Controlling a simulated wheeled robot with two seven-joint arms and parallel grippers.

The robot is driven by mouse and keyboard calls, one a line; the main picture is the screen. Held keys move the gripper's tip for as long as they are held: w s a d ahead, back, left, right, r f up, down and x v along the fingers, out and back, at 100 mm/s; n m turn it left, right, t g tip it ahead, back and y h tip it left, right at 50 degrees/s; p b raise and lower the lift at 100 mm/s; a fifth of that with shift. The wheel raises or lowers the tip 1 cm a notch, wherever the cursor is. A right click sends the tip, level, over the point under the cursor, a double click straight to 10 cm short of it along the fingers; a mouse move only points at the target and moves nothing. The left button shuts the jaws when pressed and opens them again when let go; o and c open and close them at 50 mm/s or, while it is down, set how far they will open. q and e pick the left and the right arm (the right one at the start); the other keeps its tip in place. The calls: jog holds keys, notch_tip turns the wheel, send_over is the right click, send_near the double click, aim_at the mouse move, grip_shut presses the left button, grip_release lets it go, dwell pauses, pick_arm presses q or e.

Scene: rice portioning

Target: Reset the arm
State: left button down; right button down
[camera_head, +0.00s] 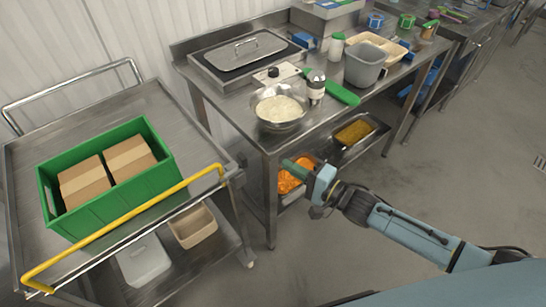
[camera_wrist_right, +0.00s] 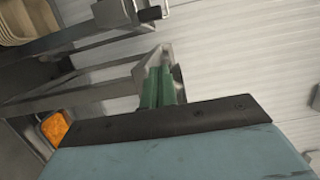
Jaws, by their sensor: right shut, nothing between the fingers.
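My right gripper (camera_head: 297,168) reaches in from the right in the head view, with its green fingers pointing left beside the front of the steel work table (camera_head: 265,152). Its fingers are together with nothing between them. In the right wrist view its green fingers (camera_wrist_right: 160,86) stand side by side against the table frame and the wall. A bowl of rice (camera_head: 280,107) sits on the table above and behind the gripper. My left gripper is not in view.
A cart (camera_head: 30,150) with a green crate (camera_head: 110,225) of cardboard boxes stands at the left, with a yellow handle (camera_head: 130,222). A tray of orange food (camera_head: 289,180) is on the table's lower shelf, close behind the fingers. The floor (camera_head: 440,170) at the right is clear.

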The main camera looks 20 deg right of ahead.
jog(key=s+d+f+n+g+h+b, duration=0.15)
jog(key=s+d+f+n+h, duration=0.3)
jog(key=f, duration=0.95)
jog(key=s+d+f+n+g+h, duration=0.1)
jog(key=s+d+f+g+h, duration=0.4)
jog(key=f, duration=0.8)
jog(key=s+f+n+g, duration=0.2)
jog(key=s+f, duration=0.3)
jog(key=s, duration=0.6)
jog(key=s+a+f+n+g+h, duration=0.1)
jog(key=s+f+n+g, duration=0.1)
jog(key=s+f, duration=0.4)
jog(key=s+f+n+g+b, duration=0.1)
jog(key=s+f, duration=0.4)
jog(key=s, duration=1.1)
jog(key=shift+a+f+n+g, duration=0.25)
jog(key=shift+n+g, duration=0.6)
jog(key=shift+n, duration=0.3)
jog(key=shift+h, duration=0.25)
